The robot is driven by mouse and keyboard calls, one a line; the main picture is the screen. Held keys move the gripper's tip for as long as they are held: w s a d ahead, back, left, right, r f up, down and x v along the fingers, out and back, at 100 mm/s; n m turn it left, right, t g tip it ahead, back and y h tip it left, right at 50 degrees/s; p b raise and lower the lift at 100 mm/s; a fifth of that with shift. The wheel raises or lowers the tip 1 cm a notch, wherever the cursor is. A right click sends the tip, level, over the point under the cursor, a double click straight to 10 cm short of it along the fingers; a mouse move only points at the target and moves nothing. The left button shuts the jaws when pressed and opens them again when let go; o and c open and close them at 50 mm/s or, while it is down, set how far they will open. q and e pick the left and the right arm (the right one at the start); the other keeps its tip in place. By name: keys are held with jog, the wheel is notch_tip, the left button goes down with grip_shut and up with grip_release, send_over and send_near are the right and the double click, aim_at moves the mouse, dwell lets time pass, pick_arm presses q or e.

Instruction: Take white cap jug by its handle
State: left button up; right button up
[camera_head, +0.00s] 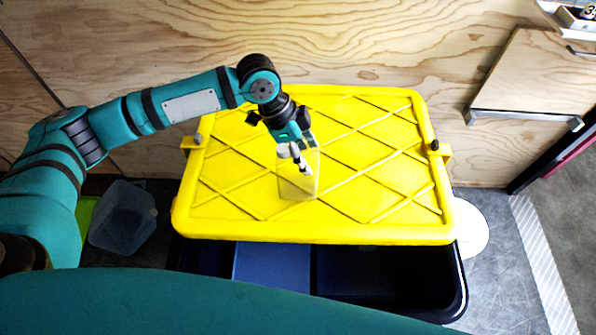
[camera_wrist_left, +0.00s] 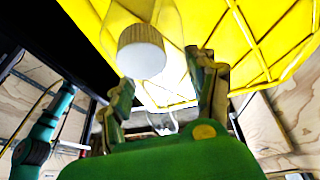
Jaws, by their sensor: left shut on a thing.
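The white cap jug (camera_head: 299,188) is a clear, see-through container on the yellow lid, near its middle. Its ribbed white cap (camera_wrist_left: 141,52) shows large in the left wrist view, in front of the yellow lid. My left gripper (camera_head: 304,165) reaches down over the jug from the upper left and is shut on it. In the left wrist view its fingers (camera_wrist_left: 165,85) stand on either side below the cap. The handle is hard to make out between the fingers. My right gripper is not in view.
The yellow lid (camera_head: 380,205) with raised diagonal ribs covers most of a dark tote (camera_head: 410,272). A blue panel (camera_head: 271,264) shows in the tote's open front. A translucent bin (camera_head: 122,216) stands at left. A plywood wall (camera_head: 380,40) is behind. The lid's right side is clear.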

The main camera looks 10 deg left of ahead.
pick_arm(q)
jog(key=c, duration=0.5)
jog(key=shift+r, duration=0.15)
